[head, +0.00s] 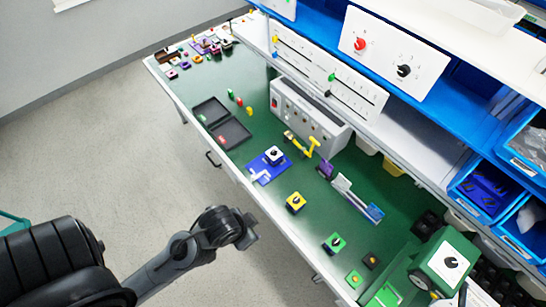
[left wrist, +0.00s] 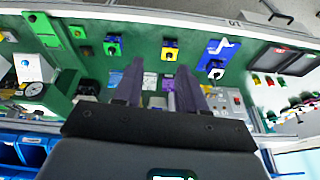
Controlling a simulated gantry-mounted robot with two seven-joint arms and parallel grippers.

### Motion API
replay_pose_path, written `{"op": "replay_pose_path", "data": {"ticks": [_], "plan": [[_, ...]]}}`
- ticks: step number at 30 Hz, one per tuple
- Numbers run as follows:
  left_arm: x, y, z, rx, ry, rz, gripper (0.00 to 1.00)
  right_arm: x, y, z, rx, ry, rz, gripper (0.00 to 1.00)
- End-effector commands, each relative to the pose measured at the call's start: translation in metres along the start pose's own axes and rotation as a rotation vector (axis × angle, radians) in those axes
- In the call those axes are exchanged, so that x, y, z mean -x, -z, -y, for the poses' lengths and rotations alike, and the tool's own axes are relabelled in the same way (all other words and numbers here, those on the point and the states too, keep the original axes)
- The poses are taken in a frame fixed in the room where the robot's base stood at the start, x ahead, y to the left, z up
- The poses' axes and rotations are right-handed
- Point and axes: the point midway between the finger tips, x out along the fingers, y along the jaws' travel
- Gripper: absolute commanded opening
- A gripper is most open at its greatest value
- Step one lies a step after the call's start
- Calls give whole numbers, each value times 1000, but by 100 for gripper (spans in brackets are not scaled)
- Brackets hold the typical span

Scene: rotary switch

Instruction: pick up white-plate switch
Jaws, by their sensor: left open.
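The white-plate switch (head: 273,155) has a black knob and sits on a blue mat (head: 262,174) on the green table. It also shows in the left wrist view (left wrist: 216,68), to the right of the fingers. My left gripper (head: 250,236) is outside the table's front edge, well short of the switch and apart from it. In the left wrist view my left gripper (left wrist: 158,72) has its two dark fingers spread, with no object held between them. My right gripper is not in view.
A yellow switch (head: 296,202) and a green switch (head: 334,243) stand to the right. A black open case (head: 211,112) lies left of the blue mat. A grey control box (head: 305,113) and yellow parts (head: 303,144) are behind. Green table is clear around the yellow switch.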

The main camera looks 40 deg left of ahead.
Motion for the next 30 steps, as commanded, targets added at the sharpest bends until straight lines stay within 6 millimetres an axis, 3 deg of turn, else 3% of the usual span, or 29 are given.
{"op": "replay_pose_path", "data": {"ticks": [4,15,25,30], "plan": [[0,0,0,0,0,0,44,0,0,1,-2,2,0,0],[0,0,0,0,0,0,98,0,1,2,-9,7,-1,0],[0,1,0,16,0,-3,98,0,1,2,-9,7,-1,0],[-4,13,-1,86,-4,-72,98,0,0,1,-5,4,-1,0]]}}
